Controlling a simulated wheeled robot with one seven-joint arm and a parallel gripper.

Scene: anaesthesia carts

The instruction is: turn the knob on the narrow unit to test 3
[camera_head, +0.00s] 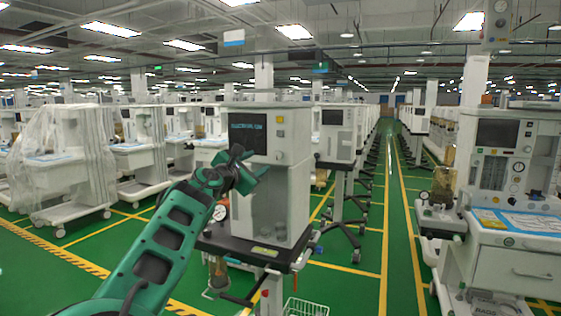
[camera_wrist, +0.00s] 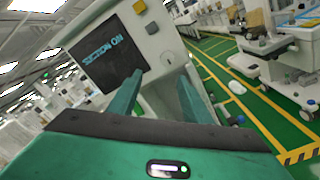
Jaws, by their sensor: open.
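The narrow unit (camera_head: 297,190) is a white cabinet on a dark-topped cart in the middle of the head view. Its dark screen (camera_head: 248,133) bears blue text; the screen (camera_wrist: 105,68) also shows tilted in the wrist view. My gripper (camera_head: 252,163) is in front of the panel, just below the screen. My gripper (camera_wrist: 160,85) is open and empty, apparently apart from the knob.
A wide anaesthesia cart (camera_head: 518,250) stands at the right. Plastic-wrapped carts (camera_head: 65,165) stand at the left. A wire basket (camera_head: 306,307) hangs low in front of the narrow unit. The green aisle (camera_head: 398,235) right of it is clear.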

